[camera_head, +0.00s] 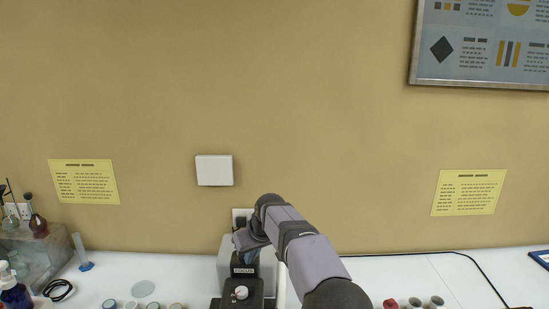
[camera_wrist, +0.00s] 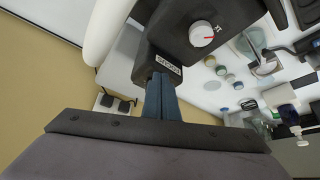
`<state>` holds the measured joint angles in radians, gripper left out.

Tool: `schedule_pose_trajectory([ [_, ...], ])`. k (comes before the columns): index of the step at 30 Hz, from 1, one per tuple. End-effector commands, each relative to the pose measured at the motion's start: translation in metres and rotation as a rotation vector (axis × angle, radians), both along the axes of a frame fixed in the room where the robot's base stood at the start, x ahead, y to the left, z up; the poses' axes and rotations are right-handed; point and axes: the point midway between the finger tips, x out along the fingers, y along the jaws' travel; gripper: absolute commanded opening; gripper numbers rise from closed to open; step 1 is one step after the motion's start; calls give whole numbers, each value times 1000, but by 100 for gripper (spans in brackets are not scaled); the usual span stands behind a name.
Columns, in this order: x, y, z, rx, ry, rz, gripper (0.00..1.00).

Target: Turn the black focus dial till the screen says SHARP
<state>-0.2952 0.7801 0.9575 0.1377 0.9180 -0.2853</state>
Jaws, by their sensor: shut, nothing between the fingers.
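A black part with a white FOCUS label (camera_head: 244,270) stands at the bottom centre in the head view. The label also shows upside down in the wrist view (camera_wrist: 168,64). My gripper (camera_head: 247,240) is above and behind the label in the head view. In the wrist view, my gripper's blue fingers (camera_wrist: 160,82) are together and empty, their tips close to the labelled part. I cannot tell whether they touch it. The black dial cannot be made out clearly apart from this dark part. No screen with readable text shows in either view.
A white knob with a red mark (camera_head: 240,292) sits in front of the label. Several small jars stand on the white bench, and a blue bottle (camera_head: 15,295) is at far left. A dark cable (camera_head: 480,270) runs along the bench at right.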

Motion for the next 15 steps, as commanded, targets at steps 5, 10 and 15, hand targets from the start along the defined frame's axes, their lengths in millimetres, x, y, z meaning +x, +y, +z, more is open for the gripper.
schedule_pose_trajectory([
  [5, 0, -1, 2, -1, 1, 0, 0],
  [10, 0, -1, 14, -1, 1, 0, 0],
  [15, 0, -1, 33, -1, 1, 0, 0],
])
